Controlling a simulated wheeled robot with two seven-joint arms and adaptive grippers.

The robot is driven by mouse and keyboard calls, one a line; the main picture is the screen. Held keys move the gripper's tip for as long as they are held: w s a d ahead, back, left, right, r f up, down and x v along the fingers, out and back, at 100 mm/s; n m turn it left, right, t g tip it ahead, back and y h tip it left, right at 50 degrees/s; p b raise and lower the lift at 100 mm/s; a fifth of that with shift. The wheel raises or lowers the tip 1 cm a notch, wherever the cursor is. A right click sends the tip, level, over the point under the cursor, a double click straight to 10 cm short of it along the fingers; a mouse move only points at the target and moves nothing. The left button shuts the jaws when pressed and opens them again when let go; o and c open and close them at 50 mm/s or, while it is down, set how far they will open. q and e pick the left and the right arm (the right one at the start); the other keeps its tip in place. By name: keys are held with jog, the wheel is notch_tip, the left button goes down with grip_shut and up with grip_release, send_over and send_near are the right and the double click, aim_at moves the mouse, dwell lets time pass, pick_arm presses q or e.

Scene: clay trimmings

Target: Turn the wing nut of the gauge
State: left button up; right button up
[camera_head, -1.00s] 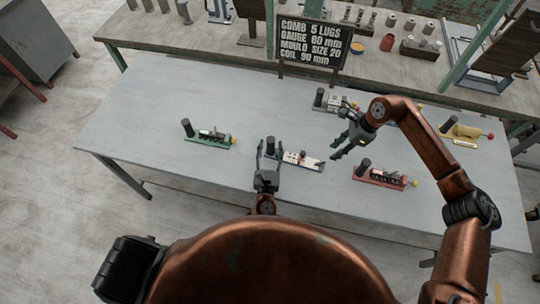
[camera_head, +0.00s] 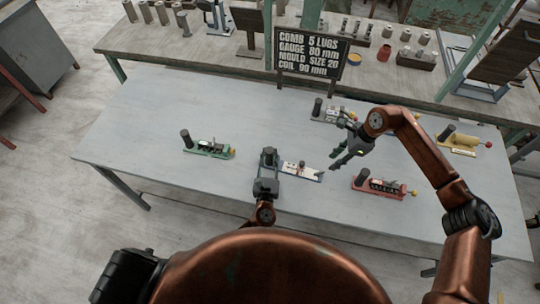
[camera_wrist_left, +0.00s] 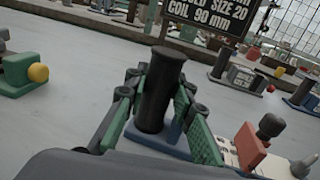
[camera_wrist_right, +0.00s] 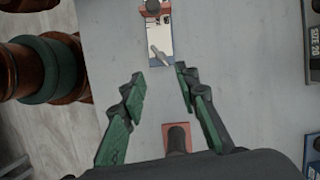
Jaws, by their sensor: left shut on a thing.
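The gauge is a blue base with a white marked plate (camera_head: 300,170), lying at the front middle of the table. A black upright post (camera_wrist_left: 160,90) stands at its left end. My left gripper (camera_head: 268,154) is shut on this post, one finger on each side in the left wrist view. A red block (camera_wrist_left: 250,147) sits on the plate. The grey wing nut (camera_wrist_right: 158,54) is at the plate's right end; it also shows in the head view (camera_head: 320,174). My right gripper (camera_wrist_right: 159,80) is open and empty, above and to the right of the wing nut, apart from it.
A red fixture (camera_head: 381,187) lies right of the gauge and a green one (camera_head: 209,150) to the left. A grey fixture (camera_head: 333,114) and a yellow one (camera_head: 460,143) lie farther back. A sign board (camera_head: 312,53) stands at the table's back edge.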

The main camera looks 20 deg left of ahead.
jog(key=shift+c, duration=0.3)
jog(key=shift+a+r, duration=0.1)
jog(key=shift+a, duration=0.1)
jog(key=shift+c, duration=0.4)
notch_tip(320, 180, up, 3)
jog(key=n+h, duration=0.4)
jog(key=n, duration=0.1)
send_over(319, 173)
jog(key=shift+t, duration=0.3)
jog(key=f, duration=1.2)
jog(key=shift+a+f, duration=0.1)
jog(key=shift+a, duration=0.2)
grip_shut()
